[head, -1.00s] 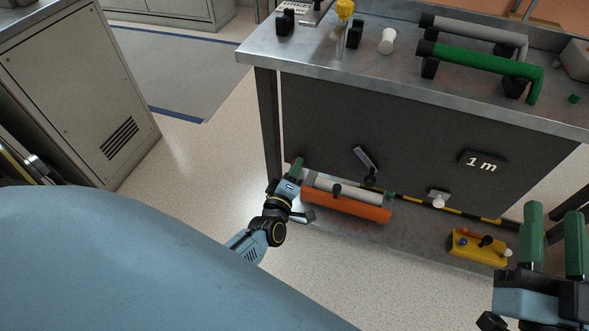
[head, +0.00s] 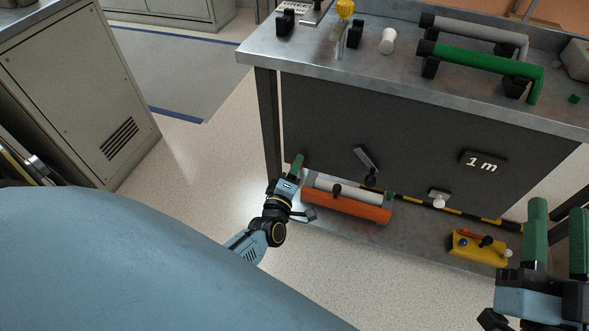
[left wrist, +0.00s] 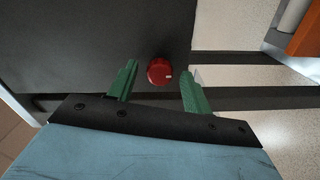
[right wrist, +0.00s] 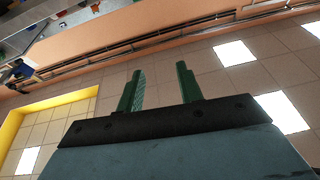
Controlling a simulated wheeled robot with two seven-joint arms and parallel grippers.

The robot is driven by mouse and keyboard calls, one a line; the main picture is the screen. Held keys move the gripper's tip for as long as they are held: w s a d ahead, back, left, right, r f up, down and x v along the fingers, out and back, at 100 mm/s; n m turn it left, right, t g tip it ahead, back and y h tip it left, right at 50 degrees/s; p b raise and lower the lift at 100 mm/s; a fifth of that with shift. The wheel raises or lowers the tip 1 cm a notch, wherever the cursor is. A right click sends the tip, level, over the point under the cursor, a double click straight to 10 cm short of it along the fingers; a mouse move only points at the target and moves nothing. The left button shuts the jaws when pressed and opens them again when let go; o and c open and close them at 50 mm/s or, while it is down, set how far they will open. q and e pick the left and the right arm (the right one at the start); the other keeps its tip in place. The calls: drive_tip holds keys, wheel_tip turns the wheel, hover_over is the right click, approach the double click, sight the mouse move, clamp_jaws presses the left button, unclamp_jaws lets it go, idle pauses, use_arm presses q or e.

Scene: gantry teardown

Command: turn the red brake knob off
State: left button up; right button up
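The red brake knob (left wrist: 160,71) shows in the left wrist view on a dark panel, with a small pale mark on its right side. My left gripper (left wrist: 156,80) is open, with its green fingers apart on either side of the knob and not visibly touching it. In the head view my left gripper (head: 296,166) is low at the bench's left side, and the knob is hidden there. My right gripper (head: 556,225) is open and empty at the right of the head view. It also shows empty in the right wrist view (right wrist: 160,78).
The metal bench (head: 340,72) has a dark front panel. On its lower shelf are an orange trough (head: 345,206) with a grey roller and a yellow box (head: 476,247) with knobs. Floor at left is clear.

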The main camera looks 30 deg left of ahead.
idle(0.3)
use_arm(q)
drive_tip(key=p+v, duration=0.4)
drive_tip(key=v, duration=0.9)
drive_tip(key=shift+s, duration=0.2)
use_arm(e)
drive_tip(key=s+d+f+g+h, duration=0.1)
drive_tip(key=d+f+g+h, duration=0.1)
drive_tip(key=f+g, duration=0.3)
drive_tip(key=s+d+f+g+h, duration=0.1)
drive_tip(key=f+g, duration=0.4)
drive_tip(key=f, duration=0.5)
drive_tip(key=shift+s+d+m+h, duration=0.3)
drive_tip(key=shift+s+d+h, duration=0.1)
drive_tip(key=shift+s, duration=0.15)
drive_tip(key=shift+r, duration=0.1)
